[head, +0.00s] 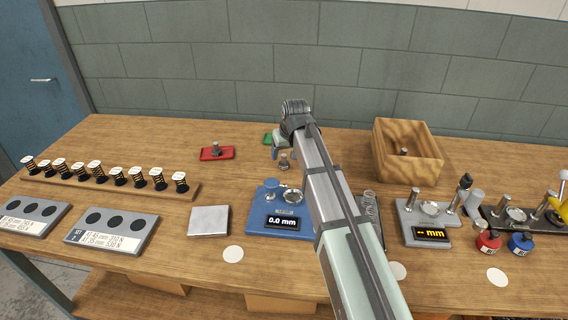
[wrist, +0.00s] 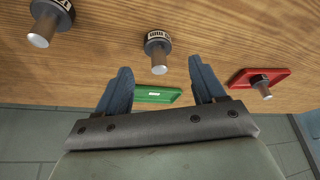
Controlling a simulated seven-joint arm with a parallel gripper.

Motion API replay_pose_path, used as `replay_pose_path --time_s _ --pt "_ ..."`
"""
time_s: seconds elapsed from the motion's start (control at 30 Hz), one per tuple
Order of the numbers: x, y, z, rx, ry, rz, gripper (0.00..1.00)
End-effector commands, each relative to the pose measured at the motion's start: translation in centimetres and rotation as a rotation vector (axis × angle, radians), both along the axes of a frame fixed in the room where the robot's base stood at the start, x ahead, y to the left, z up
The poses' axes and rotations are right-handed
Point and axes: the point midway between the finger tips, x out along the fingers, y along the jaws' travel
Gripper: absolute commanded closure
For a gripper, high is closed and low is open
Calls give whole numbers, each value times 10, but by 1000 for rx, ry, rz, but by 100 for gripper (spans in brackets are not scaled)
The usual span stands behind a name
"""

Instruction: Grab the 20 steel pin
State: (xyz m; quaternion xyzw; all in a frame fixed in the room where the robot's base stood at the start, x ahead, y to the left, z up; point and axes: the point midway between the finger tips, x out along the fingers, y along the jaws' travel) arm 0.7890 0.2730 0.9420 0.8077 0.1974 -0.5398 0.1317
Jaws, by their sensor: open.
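Several short steel pins with dark, labelled collars are in view; the labels are too small to read, so I cannot tell which is the 20. In the wrist view one pin (wrist: 158,52) stands on the wood just beyond my fingertips, between them sideways; it also shows in the head view (head: 284,161). A second pin (wrist: 45,27) stands to its left in the wrist view. A third pin (wrist: 262,88) is on the red tray (wrist: 240,78). My gripper (wrist: 160,68) is open and empty, with blue fingers apart. My arm hides part of the bench in the head view.
A green tray (wrist: 158,95) lies below the fingers in the wrist view. A wooden box (head: 408,165) stands right of my arm. A blue gauge (head: 282,222) sits in front, and a rack of springs (head: 110,183) is left. The wood left of the red tray is clear.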

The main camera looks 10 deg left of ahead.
Motion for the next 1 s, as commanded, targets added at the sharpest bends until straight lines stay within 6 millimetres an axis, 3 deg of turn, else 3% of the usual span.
replay_pose_path --time_s 0.4,0.67,1.0 --pt "14 5 -42 0 1 0 31" --pt "15 6 -46 0 0 0 31" --pt "15 6 -45 0 0 0 62"
